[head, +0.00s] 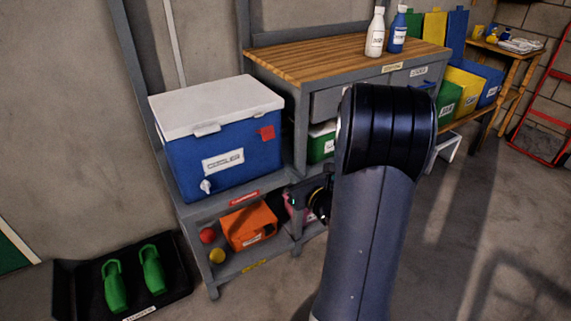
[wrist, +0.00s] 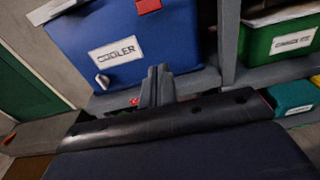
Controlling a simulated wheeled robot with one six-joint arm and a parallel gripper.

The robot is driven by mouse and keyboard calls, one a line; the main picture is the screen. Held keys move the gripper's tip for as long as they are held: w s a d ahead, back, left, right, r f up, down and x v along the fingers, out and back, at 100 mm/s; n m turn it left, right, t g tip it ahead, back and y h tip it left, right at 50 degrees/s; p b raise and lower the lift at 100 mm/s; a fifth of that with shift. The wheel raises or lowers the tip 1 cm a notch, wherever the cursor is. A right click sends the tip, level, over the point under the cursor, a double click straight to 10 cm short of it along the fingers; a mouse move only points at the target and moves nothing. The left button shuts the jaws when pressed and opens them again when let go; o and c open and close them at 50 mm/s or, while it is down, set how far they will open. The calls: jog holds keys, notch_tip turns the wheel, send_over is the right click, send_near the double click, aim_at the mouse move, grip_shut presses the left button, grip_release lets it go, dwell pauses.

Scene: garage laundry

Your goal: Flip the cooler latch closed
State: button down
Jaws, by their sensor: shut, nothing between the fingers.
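The cooler (head: 225,160) is a blue box with a white lid (head: 215,103), standing on the grey bench at left; its lid looks down. A red piece, seemingly the latch (head: 266,132), is on the upper right of its front face, below the lid. It also shows at the top edge of the wrist view (wrist: 148,6). Whether it is flipped closed I cannot tell. My gripper (wrist: 157,72) is shut and empty, in front of the cooler's lower right front in the wrist view, below the latch and apart from it. In the head view my arm hides the fingers.
A white spigot (head: 206,186) sticks out low on the cooler's front. An orange bin (head: 249,226) and two balls are on the shelf below. A green bin (wrist: 277,42) is to the right. A black tray (head: 125,280) with green boots lies on the floor at left.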

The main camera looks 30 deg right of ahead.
aim_at(265, 132)
jog(key=w+r+b, duration=0.1)
jog(key=w+r, duration=0.1)
jog(key=w, duration=0.8)
jog(key=shift+a+r, duration=0.15)
jog(key=shift+r, duration=0.25)
jog(key=shift+r+p, duration=0.2)
jog(key=shift+p, duration=0.15)
jog(key=shift+r+g+p, duration=0.1)
jog(key=shift+g+p, duration=0.2)
jog(key=shift+p, duration=0.2)
